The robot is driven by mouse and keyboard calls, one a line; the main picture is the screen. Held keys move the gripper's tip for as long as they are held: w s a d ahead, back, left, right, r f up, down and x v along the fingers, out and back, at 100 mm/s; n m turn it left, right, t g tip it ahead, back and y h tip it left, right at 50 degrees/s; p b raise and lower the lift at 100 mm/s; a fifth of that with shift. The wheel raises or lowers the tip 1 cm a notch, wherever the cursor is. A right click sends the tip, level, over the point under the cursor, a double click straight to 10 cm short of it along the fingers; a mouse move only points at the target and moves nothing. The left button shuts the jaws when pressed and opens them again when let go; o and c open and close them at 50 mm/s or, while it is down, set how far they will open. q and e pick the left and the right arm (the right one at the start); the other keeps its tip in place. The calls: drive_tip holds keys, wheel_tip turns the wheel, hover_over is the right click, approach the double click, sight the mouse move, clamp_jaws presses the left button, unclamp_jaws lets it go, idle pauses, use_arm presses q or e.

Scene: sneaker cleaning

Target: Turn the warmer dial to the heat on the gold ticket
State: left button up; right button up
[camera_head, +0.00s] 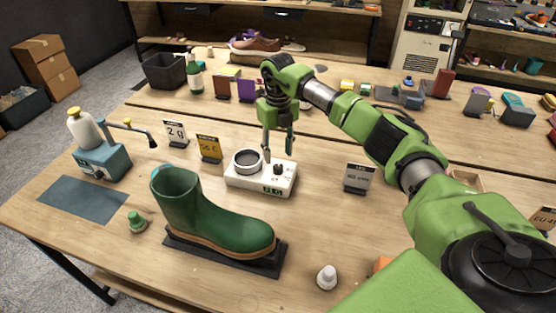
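The warmer (243,182) is a white box on the table with a dark-rimmed round well on its left. Its dark dial (278,169) is on the top at the right, and a small green display is on the front. The gold ticket (209,148) stands behind and left of the warmer; it appears to read "56 C". My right gripper (278,156) points down just above the dial, its two fingers apart with nothing seen between them. Whether a fingertip touches the dial cannot be told. My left gripper is not in view.
A green boot (200,213) on a dark stand is in front of the warmer. A teal pump dispenser (103,162) stands left. A white ticket (175,132) and a grey-white ticket (358,178) flank the warmer. A small white bottle (326,277) stands near the front edge.

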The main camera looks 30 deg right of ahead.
sight(278, 166)
wheel_tip(278, 166, down, 4)
drive_tip(key=shift+f+p, duration=0.1)
drive_tip(key=shift+p, duration=0.3)
drive_tip(key=shift+f, duration=0.6)
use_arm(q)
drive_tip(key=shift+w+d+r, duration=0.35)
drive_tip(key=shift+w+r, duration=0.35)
use_arm(e)
drive_tip(key=c, duration=1.1)
